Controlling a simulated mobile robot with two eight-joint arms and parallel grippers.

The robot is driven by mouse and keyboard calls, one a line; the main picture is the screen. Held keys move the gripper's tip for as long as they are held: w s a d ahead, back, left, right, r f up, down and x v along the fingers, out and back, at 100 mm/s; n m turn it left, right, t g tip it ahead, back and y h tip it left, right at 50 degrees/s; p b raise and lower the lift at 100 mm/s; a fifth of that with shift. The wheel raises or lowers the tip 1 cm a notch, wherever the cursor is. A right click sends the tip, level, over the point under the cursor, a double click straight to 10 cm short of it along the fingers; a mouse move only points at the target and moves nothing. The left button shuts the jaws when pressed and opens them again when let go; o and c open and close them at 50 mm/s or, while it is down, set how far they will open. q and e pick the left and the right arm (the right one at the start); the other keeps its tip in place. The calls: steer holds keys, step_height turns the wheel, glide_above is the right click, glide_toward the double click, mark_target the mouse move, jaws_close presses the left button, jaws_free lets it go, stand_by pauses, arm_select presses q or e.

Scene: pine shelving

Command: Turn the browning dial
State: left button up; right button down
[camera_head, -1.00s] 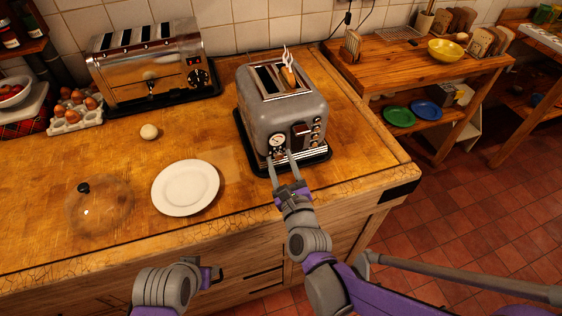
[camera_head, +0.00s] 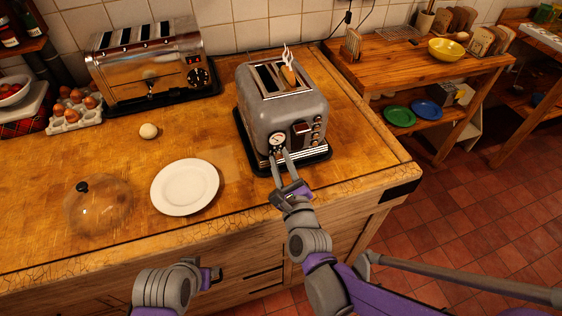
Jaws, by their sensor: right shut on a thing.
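The grey two-slot toaster (camera_head: 268,108) stands on a black tray on the wooden counter. A slice of toast (camera_head: 289,77) shows in its slot, with wisps of steam above. A round white-faced gauge (camera_head: 277,140) sits low on its front. My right gripper (camera_head: 281,156) reaches the front just below this gauge. It is shut on the browning dial, which is mostly hidden between and behind the fingertips. The fingers look twisted about their own length. My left gripper (camera_head: 210,278) is low in front of the counter, away from the toaster; its jaws are not clear.
A larger chrome toaster (camera_head: 152,65) stands at the back left. A white plate (camera_head: 185,187), a glass dome (camera_head: 98,207) and an egg (camera_head: 148,131) lie left of the grey toaster. A small column of buttons (camera_head: 318,130) is right of the gauge.

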steer(key=n+b, duration=0.1)
steer(key=n, duration=0.3)
steer(key=shift+f+n, duration=0.1)
steer(key=shift+n, duration=0.3)
steer(key=n+b, duration=0.1)
steer(key=n, duration=0.3)
steer(key=shift+n+y, duration=0.4)
steer(key=n, duration=0.5)
steer(key=shift+d+f+y+b, duration=0.1)
steer(key=shift+y+b, duration=0.2)
steer(key=shift+b, duration=0.05)
steer(key=n, duration=0.4)
steer(key=shift+n+b, duration=0.3)
steer(key=shift+n, duration=0.1)
steer(key=n, duration=0.4)
steer(key=shift+d+y, duration=0.1)
steer(key=shift+y, duration=0.3)
steer(key=n, duration=0.3)
steer(key=shift+n, duration=0.4)
steer(key=n, duration=0.3)
steer(key=shift+w+n+g, duration=0.1)
steer(key=shift+n+g, duration=0.2)
steer(key=shift+d+n, duration=0.1)
steer(key=shift+n, duration=1.9)
